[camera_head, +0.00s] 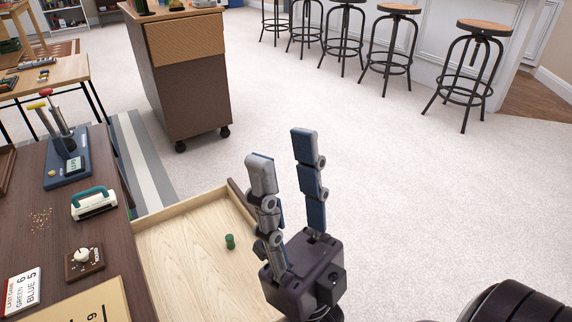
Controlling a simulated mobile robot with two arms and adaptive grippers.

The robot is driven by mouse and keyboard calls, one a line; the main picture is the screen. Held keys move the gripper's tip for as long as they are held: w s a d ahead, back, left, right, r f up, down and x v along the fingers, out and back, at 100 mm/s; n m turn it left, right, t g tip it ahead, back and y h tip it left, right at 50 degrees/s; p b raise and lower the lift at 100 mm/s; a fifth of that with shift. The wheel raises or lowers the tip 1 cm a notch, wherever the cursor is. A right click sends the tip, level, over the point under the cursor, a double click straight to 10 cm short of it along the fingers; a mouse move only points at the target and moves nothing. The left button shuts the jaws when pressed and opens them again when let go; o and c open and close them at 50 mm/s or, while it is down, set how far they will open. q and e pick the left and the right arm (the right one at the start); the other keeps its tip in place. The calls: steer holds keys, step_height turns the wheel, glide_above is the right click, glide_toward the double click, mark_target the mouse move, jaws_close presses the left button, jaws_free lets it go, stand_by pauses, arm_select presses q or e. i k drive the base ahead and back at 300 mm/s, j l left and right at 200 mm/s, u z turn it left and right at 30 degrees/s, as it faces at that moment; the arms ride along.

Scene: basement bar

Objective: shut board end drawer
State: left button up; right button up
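The drawer (185,215) stands open, pulled out to the right from the end of the dark wooden board table (112,238). It has a pale wood inside, and a short stretch of its dark front (239,197) shows beside my gripper. A small green piece (230,242) is in the drawer. My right gripper (282,147) is open and empty, its two fingers pointing away from me. It overlaps the drawer's right side in the picture and hides much of the front; I cannot tell whether it touches. My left gripper is not in view.
On the board table are a blue device with levers (68,165), a teal-handled card holder (93,203), a dial box (84,260) and a score card (22,290). A wheeled cabinet (190,95) and bar stools (467,80) stand beyond. The carpet at right is clear.

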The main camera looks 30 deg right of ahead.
mark_target(192, 274)
steer(key=k, duration=1)
